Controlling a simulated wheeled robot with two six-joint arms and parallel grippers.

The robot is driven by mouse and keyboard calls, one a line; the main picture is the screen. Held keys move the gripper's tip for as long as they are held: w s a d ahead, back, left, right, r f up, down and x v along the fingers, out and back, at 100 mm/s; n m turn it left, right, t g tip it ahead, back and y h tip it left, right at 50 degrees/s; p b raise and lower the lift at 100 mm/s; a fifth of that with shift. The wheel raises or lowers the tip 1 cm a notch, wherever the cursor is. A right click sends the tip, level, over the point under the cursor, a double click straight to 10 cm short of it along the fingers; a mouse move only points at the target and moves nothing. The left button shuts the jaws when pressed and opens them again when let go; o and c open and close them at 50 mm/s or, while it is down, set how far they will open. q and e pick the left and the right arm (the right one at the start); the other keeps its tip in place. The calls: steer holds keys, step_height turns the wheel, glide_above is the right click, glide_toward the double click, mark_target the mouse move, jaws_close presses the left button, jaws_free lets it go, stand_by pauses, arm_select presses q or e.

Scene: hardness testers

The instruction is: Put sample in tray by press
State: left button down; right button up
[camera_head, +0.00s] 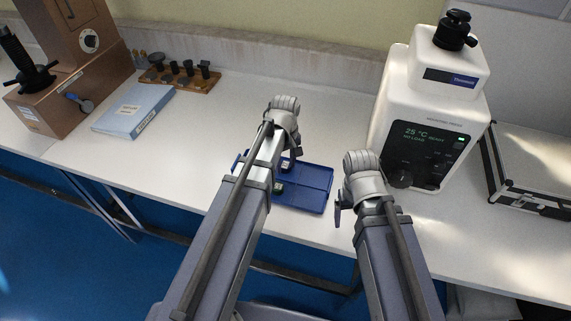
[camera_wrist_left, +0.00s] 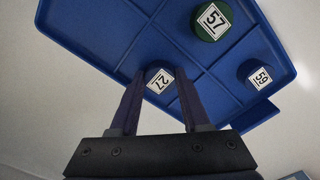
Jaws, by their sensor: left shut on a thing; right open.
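The blue tray (camera_head: 318,188) lies on the white bench left of the white tester; its compartments show in the left wrist view (camera_wrist_left: 100,40). My left gripper (camera_wrist_left: 160,88) is shut on the sample labelled 27 (camera_wrist_left: 159,80), held between the fingertips over the tray's near part. I cannot tell whether this sample touches the tray floor. A green sample labelled 57 (camera_wrist_left: 211,20) and a dark sample labelled 59 (camera_wrist_left: 260,76) sit in other compartments. In the head view my left arm partly covers the tray. My right gripper (camera_head: 340,213) is open, right of the tray.
The white tester (camera_head: 425,110) with a lit display stands right of the tray. A silver case (camera_head: 530,165) is further right. A brown press (camera_head: 75,80), a blue booklet (camera_head: 135,110) and a wooden tool rack (camera_head: 180,78) are at left. Bench between booklet and tray is clear.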

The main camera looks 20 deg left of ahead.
mark_target(285, 165)
arm_select(q)
steer(key=shift+f, duration=0.2)
arm_select(e)
steer(key=shift+f, duration=0.2)
arm_select(q)
steer(key=shift+c, duration=1.9)
jaws_free()
steer(key=shift+r, duration=0.1)
arm_select(e)
steer(key=shift+r, duration=0.1)
arm_select(q)
step_height(285, 165, up, 12)
steer(key=p, duration=1.2)
steer(key=s+d+m+y, duration=0.1)
steer(key=s+d+m, duration=0.9)
steer(key=s+m, duration=0.2)
steer(key=shift+s+d+r, duration=0.2)
steer(key=shift+s+d, duration=0.05)
steer(key=shift+s, duration=0.9)
arm_select(e)
step_height(285, 165, up, 12)
steer(key=shift+r, duration=0.1)
